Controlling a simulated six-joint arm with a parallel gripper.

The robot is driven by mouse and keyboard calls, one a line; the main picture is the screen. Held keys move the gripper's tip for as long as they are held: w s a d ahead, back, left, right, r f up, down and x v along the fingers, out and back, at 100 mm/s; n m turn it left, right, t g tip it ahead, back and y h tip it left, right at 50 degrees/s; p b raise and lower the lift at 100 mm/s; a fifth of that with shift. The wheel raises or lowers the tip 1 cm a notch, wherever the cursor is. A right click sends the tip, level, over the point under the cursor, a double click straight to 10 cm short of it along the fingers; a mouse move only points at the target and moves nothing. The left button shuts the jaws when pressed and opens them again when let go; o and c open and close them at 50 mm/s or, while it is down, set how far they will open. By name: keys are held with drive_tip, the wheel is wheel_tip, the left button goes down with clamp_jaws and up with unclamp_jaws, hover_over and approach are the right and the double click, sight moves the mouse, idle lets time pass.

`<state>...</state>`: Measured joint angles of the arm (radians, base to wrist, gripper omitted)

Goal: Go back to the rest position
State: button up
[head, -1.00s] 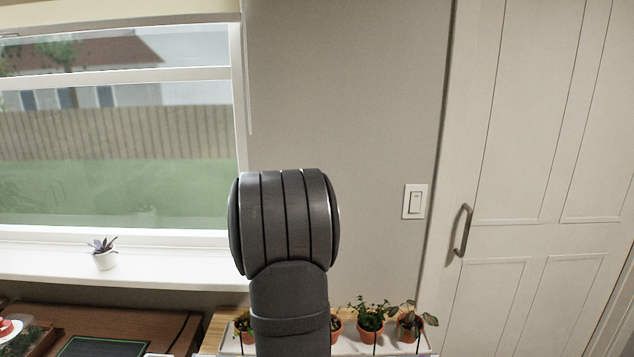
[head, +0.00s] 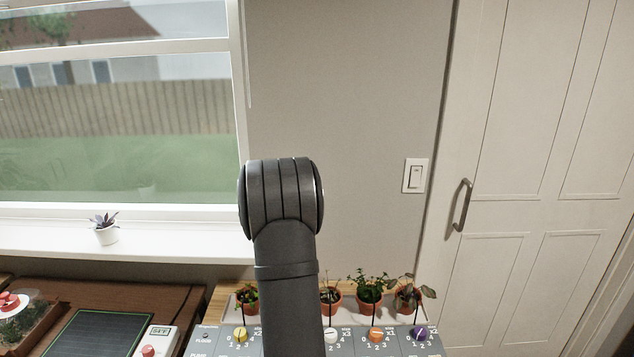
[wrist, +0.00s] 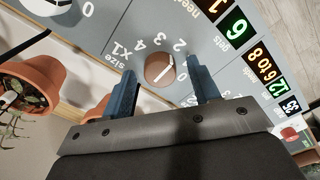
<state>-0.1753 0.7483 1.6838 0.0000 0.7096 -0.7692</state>
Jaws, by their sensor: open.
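My gripper (wrist: 161,68) shows in the wrist view with its two blue fingers apart and nothing held between them. A round brown knob (wrist: 159,70) with a pale pointer line appears between the fingertips, on a grey panel (wrist: 215,62) with printed digits and the words "size X1". I cannot tell how far the fingers are from the knob. In the head view my arm stands upright in the middle, and the gripper is out of sight there. The arm hides part of the control panel (head: 350,347) and its knobs.
Yellow (head: 240,334), white (head: 331,337), orange (head: 376,335) and purple (head: 421,333) knobs line the panel. Behind them stand potted plants (head: 370,299). At left are a green-edged dark mat (head: 95,330) and a white box with a red button (head: 158,342). A small plant (head: 105,233) sits on the windowsill.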

drive_tip(key=n, duration=0.5)
drive_tip(key=shift+n, duration=0.3)
drive_tip(key=n, duration=0.6)
drive_tip(key=shift+c, duration=0.2)
idle(1.3)
